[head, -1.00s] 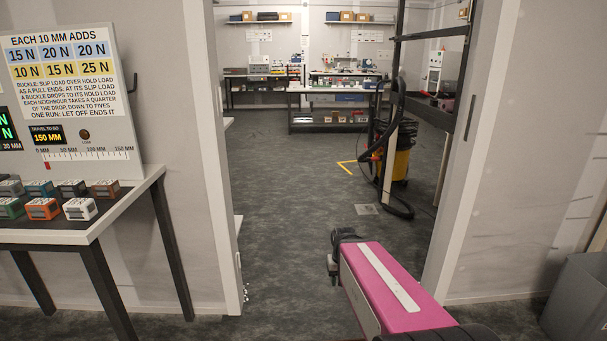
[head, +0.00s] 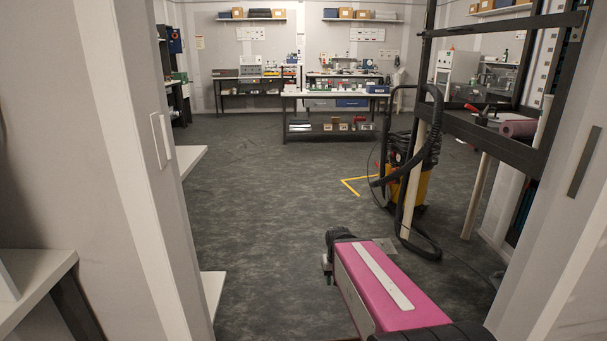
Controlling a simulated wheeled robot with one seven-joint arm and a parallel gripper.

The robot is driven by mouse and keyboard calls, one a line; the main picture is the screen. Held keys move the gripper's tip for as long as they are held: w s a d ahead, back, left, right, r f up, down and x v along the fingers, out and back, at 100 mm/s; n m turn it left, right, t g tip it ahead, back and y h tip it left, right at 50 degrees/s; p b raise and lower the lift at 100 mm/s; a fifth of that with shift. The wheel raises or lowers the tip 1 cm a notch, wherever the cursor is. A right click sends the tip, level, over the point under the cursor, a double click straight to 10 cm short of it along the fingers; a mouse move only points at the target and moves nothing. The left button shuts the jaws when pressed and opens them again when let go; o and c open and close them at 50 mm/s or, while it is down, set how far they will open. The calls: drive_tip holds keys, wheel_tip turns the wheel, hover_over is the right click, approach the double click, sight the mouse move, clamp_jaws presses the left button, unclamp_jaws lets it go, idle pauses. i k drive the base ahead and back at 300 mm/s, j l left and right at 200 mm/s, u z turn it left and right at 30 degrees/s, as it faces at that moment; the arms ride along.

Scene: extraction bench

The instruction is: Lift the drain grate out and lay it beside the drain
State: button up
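A small pale grey square, which looks like the drain grate (head: 384,244), lies flat in the dark floor just beyond the pink part of my arm. It is partly hidden by my arm and the upright post. It is too small to tell grate from drain. My gripper (head: 327,267) shows only as a small grey end below the dark joint of my arm, left of the grate and apart from it. Its fingers cannot be made out.
I am in a doorway between a left wall edge (head: 160,140) and a right wall (head: 560,200). A yellow vacuum (head: 411,185) with a black hose (head: 437,130) stands by a dark frame bench (head: 490,135). Benches (head: 335,97) line the back.

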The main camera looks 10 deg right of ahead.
sight(383, 245)
drive_tip(key=i, duration=1.8)
drive_tip(key=i+z, duration=0.25)
drive_tip(key=i, duration=0.2)
